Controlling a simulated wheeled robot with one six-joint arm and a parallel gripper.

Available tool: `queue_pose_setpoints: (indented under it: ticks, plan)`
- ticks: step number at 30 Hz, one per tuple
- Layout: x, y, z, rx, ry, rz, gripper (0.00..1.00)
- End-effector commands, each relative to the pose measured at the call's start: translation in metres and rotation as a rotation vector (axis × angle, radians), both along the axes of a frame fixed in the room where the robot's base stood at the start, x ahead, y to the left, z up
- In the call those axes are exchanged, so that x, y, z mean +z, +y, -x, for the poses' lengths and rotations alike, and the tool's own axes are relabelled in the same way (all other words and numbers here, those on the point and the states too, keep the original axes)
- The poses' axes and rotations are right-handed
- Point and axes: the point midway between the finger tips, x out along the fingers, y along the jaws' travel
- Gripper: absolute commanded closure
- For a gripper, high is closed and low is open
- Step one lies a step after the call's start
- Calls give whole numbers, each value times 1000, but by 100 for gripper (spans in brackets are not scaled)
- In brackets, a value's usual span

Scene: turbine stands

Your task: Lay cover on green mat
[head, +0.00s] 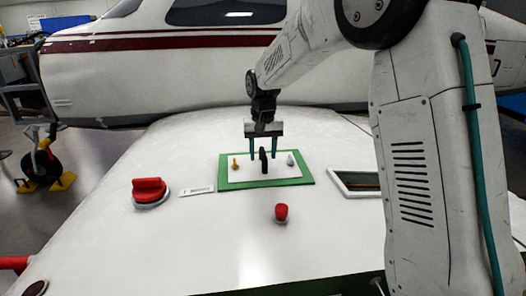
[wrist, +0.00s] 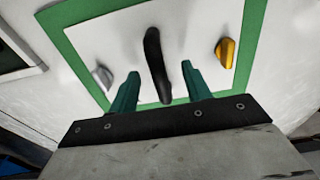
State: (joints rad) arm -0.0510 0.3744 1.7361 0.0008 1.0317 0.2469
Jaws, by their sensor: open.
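The cover (head: 244,174) is a white rectangular plate with a black upright handle (wrist: 154,55), a yellow knob (wrist: 225,52) and a grey knob (wrist: 103,77). It lies flat on the green mat (head: 304,180), whose border shows around it; the mat also shows in the wrist view (wrist: 250,40). My gripper (head: 265,156) is open above the cover. In the wrist view its two teal fingers (wrist: 160,72) stand apart, one on each side of the handle, with gaps showing. Whether the fingertips reach down to the plate is unclear.
A white-framed opening (head: 345,190) lies right of the mat, partly behind my arm. A red knob (head: 149,190), a small label (head: 197,190) and a red cap (head: 281,212) sit on the white wing surface (head: 220,240). The white fuselage (head: 150,70) rises behind.

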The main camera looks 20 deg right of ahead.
Motion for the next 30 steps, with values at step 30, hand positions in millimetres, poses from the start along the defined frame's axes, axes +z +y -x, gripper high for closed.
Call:
queue_pose_setpoints:
  ticks: [30]
  plan:
    - [69,0,0,0,0,0,52]
